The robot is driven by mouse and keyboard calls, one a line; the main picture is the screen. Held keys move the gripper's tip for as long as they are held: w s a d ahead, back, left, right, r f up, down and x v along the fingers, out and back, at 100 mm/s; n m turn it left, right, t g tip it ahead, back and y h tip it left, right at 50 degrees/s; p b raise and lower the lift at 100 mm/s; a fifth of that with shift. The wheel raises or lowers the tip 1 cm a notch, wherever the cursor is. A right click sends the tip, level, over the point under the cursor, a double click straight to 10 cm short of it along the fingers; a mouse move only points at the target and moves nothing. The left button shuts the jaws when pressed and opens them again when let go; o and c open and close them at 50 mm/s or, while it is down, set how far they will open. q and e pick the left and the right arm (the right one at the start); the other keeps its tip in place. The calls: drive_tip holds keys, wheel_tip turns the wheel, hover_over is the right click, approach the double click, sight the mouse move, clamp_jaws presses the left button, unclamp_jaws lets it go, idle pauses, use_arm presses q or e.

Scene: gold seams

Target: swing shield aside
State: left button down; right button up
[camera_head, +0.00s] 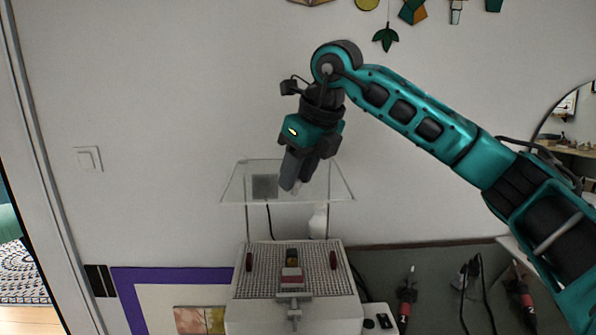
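The shield is a clear, flat panel (338,183) raised on thin posts above a white box-shaped machine (250,312) with a perforated top. A dark square patch shows on or through the panel's left part. My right gripper (297,183) comes down from above, its fingers pointing down over the middle of the panel. The fingers overlap the panel in the picture; whether they touch it, and how far apart they are, I cannot tell. My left gripper is not in view.
A white bottle (318,222) stands behind. Tools with cables (407,295) lie at right. A purple-edged mat (130,285) lies at left. The wall is close behind.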

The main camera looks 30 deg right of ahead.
clamp_jaws()
drive_tip(key=shift+a, duration=0.1)
idle(0.3)
